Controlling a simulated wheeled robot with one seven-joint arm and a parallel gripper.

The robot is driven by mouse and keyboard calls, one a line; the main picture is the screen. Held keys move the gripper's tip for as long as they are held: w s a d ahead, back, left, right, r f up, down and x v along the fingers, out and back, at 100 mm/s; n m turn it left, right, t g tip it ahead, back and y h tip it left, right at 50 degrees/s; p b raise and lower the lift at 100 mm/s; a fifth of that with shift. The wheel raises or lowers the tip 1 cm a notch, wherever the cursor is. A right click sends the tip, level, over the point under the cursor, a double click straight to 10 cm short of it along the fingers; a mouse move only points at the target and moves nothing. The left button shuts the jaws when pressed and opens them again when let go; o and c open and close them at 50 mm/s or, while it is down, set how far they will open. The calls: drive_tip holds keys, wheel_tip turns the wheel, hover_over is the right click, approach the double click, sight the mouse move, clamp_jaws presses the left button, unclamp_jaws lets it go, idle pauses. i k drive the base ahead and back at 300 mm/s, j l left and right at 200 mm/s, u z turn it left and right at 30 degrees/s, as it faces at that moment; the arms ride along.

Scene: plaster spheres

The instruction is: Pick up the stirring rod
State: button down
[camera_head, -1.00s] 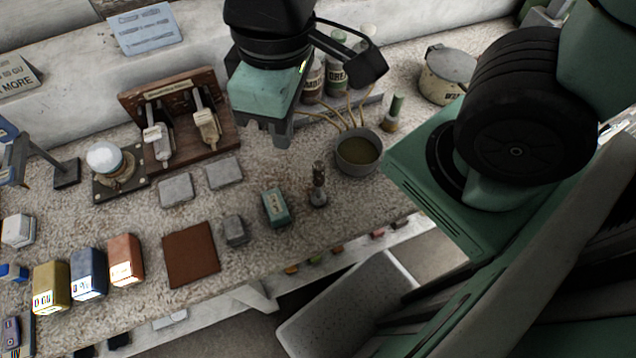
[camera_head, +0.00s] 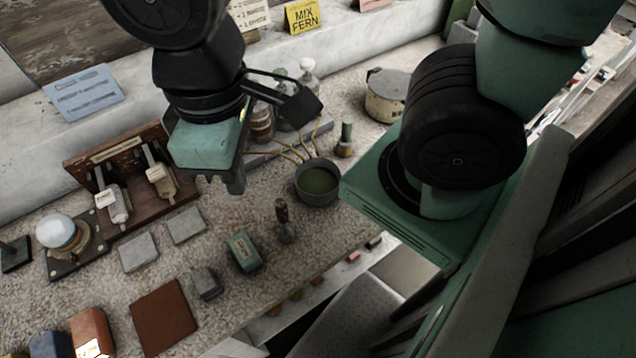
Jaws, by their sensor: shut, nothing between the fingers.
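Several thin tan rods (camera_head: 300,141) stick up from behind the grey bowl (camera_head: 318,183) of green liquid, fanning toward the left and back. I cannot tell which of them, if any, is the stirring rod. My gripper (camera_head: 236,186) points down over the bench, left of the bowl and apart from the rods. It is shut and holds nothing. Its green housing (camera_head: 208,145) hides part of the bench behind it, and the rods' lower ends are hard to make out.
A small metal-and-wood tool (camera_head: 285,222) and a green box (camera_head: 243,252) stand in front of the bowl. A wooden rack (camera_head: 120,180) is to the left. Bottles (camera_head: 306,80) and a lidded pot (camera_head: 388,95) stand behind. The bench's front edge drops to lower shelving.

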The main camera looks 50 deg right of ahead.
sight(286, 235)
drive_tip(key=k+j+z, duration=0.1)
drive_tip(key=z, duration=0.25)
drive_tip(key=k+j+z, duration=0.2)
drive_tip(key=z, duration=0.15)
drive_tip(key=k+j+z, duration=0.15)
drive_tip(key=z, duration=0.2)
drive_tip(key=j, duration=0.1)
